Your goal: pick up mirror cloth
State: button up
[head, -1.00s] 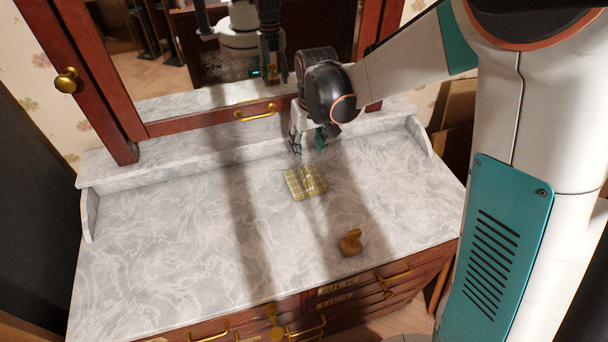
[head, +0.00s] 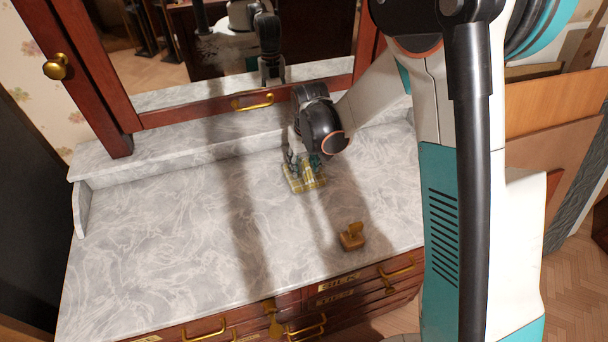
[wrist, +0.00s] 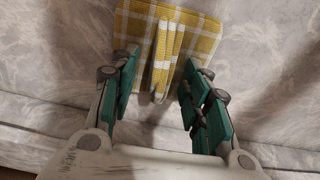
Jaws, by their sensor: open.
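The mirror cloth (head: 297,184) is a yellow and white checked cloth lying folded on the marble top of the dresser, with a raised fold in its middle. In the wrist view the cloth (wrist: 146,22) lies at the top centre, and its raised fold (wrist: 163,58) runs between my fingers. My gripper (head: 304,163) is at the far side of the cloth, low over it, and hides part of it in the head view. In the wrist view my gripper (wrist: 158,88) is open, with one teal finger on each side of the fold. I cannot tell whether the fingertips touch the cloth.
A small brown wooden object (head: 352,237) stands near the front right of the marble top (head: 180,235). A raised marble ledge (head: 200,150) and a red-framed mirror (head: 190,95) stand behind. The left of the top is clear.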

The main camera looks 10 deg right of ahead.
aim_at(304, 161)
grip_shut()
dwell(0.3)
notch_tip(304, 161, up, 20)
jog(key=p, duration=0.5)
